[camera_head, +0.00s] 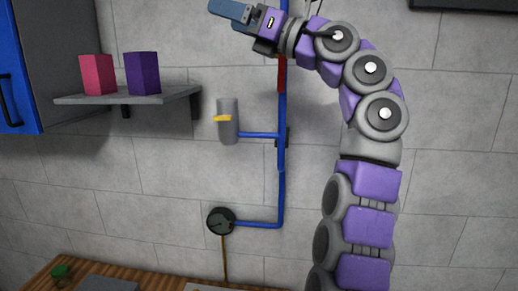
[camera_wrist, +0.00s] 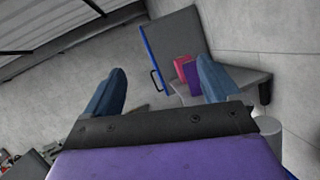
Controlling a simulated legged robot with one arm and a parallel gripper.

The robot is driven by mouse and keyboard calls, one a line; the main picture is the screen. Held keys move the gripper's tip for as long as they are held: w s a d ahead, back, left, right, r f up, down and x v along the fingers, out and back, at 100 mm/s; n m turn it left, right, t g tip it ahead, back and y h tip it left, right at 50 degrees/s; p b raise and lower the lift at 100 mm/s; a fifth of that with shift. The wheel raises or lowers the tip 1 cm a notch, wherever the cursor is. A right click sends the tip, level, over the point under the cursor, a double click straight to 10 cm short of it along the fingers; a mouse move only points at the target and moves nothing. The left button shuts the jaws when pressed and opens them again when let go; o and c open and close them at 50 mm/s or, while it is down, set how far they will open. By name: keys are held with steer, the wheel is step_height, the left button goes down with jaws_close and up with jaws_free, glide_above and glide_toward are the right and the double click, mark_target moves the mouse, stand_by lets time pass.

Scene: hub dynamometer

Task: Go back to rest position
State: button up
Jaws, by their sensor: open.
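My gripper (camera_head: 232,12) is at the top of the head view, at the end of my raised purple and grey arm. It points left, above and to the right of the wall shelf. In the wrist view my gripper (camera_wrist: 160,90) shows two blue fingers spread wide apart with nothing between them touching either finger. The arm passes in front of part of the wall.
A grey shelf (camera_head: 150,96) holds a pink block (camera_head: 97,75) and a purple block (camera_head: 142,73). A blue cabinet (camera_head: 20,80) is at left. A blue pipe (camera_head: 281,180) carries a grey cylinder (camera_head: 228,130) and a round gauge (camera_head: 221,221). A wooden surface (camera_head: 40,282) lies below.

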steer(key=d+r+m+t+y, duration=0.2)
steer(key=d+r+m+t, duration=0.5)
steer(key=r+m, duration=0.4)
steer(key=w+d+f+m+t+h, duration=0.1)
steer(key=w+d+m+t+h, duration=0.3)
steer(key=d+m+t+h, duration=0.55)
steer(key=w+d+f+m+g+h, duration=0.1)
steer(key=w+f+m+g+h, duration=0.15)
steer(key=f+m+h, duration=0.65)
steer(key=w+d+f+m+g+h, duration=0.15)
steer(key=f+m+g+h, duration=0.25)
steer(key=f+m, duration=0.8)
steer(key=s+d+f+m+g+h, duration=0.1)
steer(key=s+f+g, duration=0.4)
steer(key=s+f, duration=0.75)
steer(key=s+d+f+m+g, duration=0.1)
steer(key=s+f+g, duration=0.5)
steer(key=f, duration=1.3)
steer(key=s+a+f+m+g+y, duration=0.15)
steer(key=s+f+g, duration=0.35)
steer(key=s+f, duration=0.7)
steer(key=s+a+f+m+g, duration=0.2)
steer(key=s+f+g, duration=0.3)
steer(key=s, duration=1.3)
steer(key=w+b+x, duration=0.3)
steer(key=b+x, duration=1.2)
steer(key=b, duration=0.1)
steer(key=shift+w+f+t, duration=0.3)
steer(key=shift+w+f, duration=0.2)
steer(key=shift+f, duration=0.2)
